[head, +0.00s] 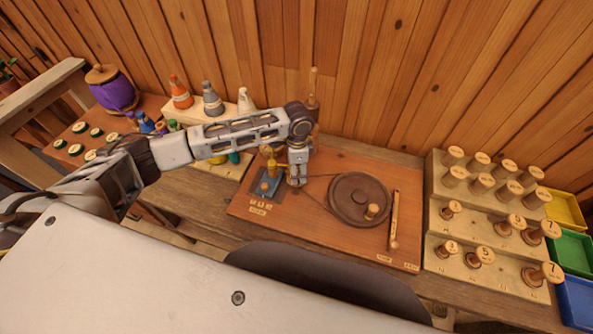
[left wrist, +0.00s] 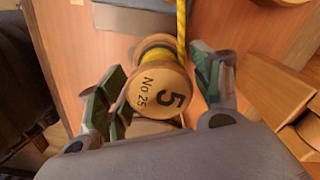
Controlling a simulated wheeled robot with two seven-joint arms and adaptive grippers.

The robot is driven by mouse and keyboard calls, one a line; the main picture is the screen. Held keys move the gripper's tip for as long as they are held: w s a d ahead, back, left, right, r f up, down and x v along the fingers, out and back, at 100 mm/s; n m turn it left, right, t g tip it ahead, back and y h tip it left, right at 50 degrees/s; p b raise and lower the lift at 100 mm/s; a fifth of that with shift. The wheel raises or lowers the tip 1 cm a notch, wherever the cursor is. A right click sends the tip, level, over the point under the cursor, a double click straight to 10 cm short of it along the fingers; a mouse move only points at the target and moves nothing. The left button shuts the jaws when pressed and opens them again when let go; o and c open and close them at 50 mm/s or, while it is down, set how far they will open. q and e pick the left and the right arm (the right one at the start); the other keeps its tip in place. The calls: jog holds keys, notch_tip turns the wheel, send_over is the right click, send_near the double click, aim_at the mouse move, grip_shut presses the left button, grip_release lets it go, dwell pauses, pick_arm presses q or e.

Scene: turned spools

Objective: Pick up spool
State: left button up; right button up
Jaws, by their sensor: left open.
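In the left wrist view a wooden spool (left wrist: 157,90) marked "5" and "No 25" faces the camera, with yellow thread wound behind its end. A yellow strand runs up from it. My left gripper (left wrist: 155,88) is open, with a green-padded finger on each side of the spool. I cannot tell whether either finger touches it. In the head view my left gripper (head: 298,178) points down over the winding board (head: 330,215), beside a small blue fixture (head: 268,183). The spool is hard to make out there. My right gripper is not in view.
A dark wheel (head: 352,195) and a wooden bar (head: 394,220) are on the board to the right. A stepped rack (head: 440,215) of several numbered spools stands farther right, beside yellow, green and blue bins (head: 570,250). Thread cones (head: 180,93) stand behind my left arm.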

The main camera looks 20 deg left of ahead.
pick_arm(q)
jog(key=c, duration=0.9)
jog(key=shift+c, duration=0.2)
jog(key=shift+r+b, duration=0.45)
jog(key=shift+r, duration=4.6)
jog(key=shift+f, duration=0.1)
